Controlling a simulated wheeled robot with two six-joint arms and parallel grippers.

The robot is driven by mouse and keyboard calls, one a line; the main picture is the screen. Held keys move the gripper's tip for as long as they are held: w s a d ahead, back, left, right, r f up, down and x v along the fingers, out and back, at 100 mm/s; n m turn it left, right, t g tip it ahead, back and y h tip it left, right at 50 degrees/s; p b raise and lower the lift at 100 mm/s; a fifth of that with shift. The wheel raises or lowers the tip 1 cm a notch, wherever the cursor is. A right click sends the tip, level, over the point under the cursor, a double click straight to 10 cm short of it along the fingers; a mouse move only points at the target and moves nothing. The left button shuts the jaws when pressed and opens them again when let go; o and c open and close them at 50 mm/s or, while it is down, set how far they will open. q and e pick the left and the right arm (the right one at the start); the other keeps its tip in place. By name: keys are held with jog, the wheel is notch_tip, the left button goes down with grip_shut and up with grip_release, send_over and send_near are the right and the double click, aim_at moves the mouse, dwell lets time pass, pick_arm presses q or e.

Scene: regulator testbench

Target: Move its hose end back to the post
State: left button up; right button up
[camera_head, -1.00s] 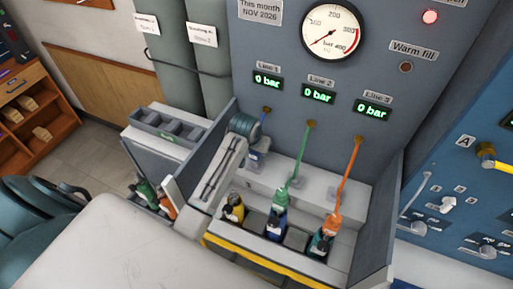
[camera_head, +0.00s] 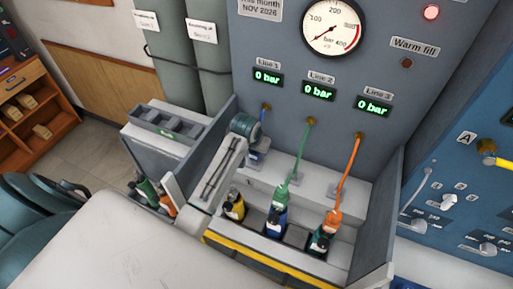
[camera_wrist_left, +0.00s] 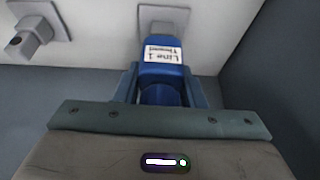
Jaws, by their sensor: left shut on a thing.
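My left gripper (camera_wrist_left: 160,92) is shut on the blue hose end (camera_wrist_left: 162,62), which has a white "Line 1" label. In the head view the gripper (camera_head: 256,152) is over the left part of the bench's pale ledge, partly hidden by my arm. The blue hose (camera_head: 263,115) runs down from the Line 1 outlet. In the wrist view the hose end's far tip meets or overlaps a grey post (camera_wrist_left: 163,18) with a square plate. I cannot tell whether it is seated. A second grey post (camera_wrist_left: 33,36) is bare at upper left. My right gripper is out of view.
Green (camera_head: 300,150) and orange (camera_head: 348,175) hoses reach the latter two. The bench's side walls (camera_head: 375,215) bound the space. All line displays read 0 bar.

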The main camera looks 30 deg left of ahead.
pick_arm(q)
jog(key=shift+f, duration=0.15)
jog(key=o, duration=1.2)
jog(key=shift+o, duration=0.2)
jog(key=b+v, duration=0.3)
jog(key=v, duration=0.7)
jog(key=shift+s+r, duration=0.25)
jog(key=shift+r, duration=0.1)
